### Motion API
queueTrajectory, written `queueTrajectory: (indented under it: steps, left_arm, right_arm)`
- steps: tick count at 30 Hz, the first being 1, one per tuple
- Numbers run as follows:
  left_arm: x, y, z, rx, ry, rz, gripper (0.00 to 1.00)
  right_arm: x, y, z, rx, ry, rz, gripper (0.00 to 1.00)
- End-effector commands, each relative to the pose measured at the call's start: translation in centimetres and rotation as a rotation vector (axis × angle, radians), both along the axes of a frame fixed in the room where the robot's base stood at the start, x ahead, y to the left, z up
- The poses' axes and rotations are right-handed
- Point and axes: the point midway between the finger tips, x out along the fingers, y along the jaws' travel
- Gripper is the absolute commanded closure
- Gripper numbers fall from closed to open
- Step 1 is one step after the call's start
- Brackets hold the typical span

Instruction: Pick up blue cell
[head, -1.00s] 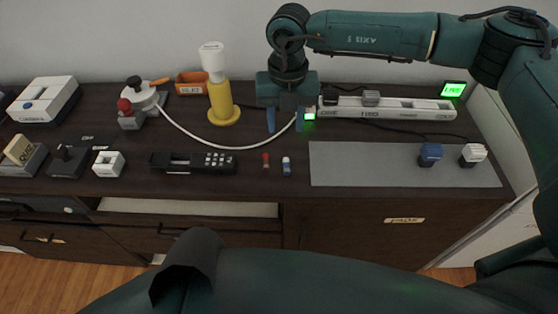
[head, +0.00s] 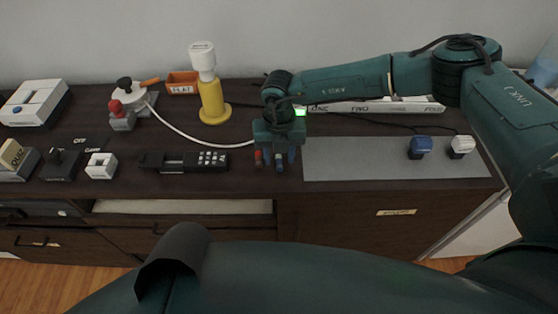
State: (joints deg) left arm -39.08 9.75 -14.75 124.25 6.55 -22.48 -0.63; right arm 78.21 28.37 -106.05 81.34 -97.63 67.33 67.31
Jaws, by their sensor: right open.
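The blue cell (head: 279,161), a small upright cylinder, stands on the dark cabinet top near its front edge, in the middle of the head view. My right gripper (head: 279,157) points down over it, open. One finger shows on each side of the blue cell, and the gripper hides its upper part. I cannot tell whether the fingers touch it. A red cell (head: 258,158) stands just left of the gripper, close to the left finger. My left gripper is not in view.
A black keypad device with an open slot (head: 165,163) lies to the left. A grey mat (head: 350,160) lies to the right, with a blue knob block (head: 420,147) and a white one (head: 461,146). A yellow stand (head: 212,100) and white cable are behind.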

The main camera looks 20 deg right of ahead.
Motion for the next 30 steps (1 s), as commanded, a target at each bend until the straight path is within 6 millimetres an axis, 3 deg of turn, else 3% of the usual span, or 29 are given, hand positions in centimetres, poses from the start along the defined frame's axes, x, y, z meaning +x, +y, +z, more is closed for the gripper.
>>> queueTrajectory:
  steps: [8,22,30]
  left_arm:
    - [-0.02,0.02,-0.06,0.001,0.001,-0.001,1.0]
    - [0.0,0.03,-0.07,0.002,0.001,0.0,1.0]
    - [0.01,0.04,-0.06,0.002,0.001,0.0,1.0]
  right_arm:
    - [0.04,0.03,-0.24,0.001,-0.001,0.0,0.61]
    - [0.04,0.02,-0.2,0.001,-0.001,0.0,1.0]
    - [0.04,0.02,-0.19,0.001,-0.001,0.0,1.0]
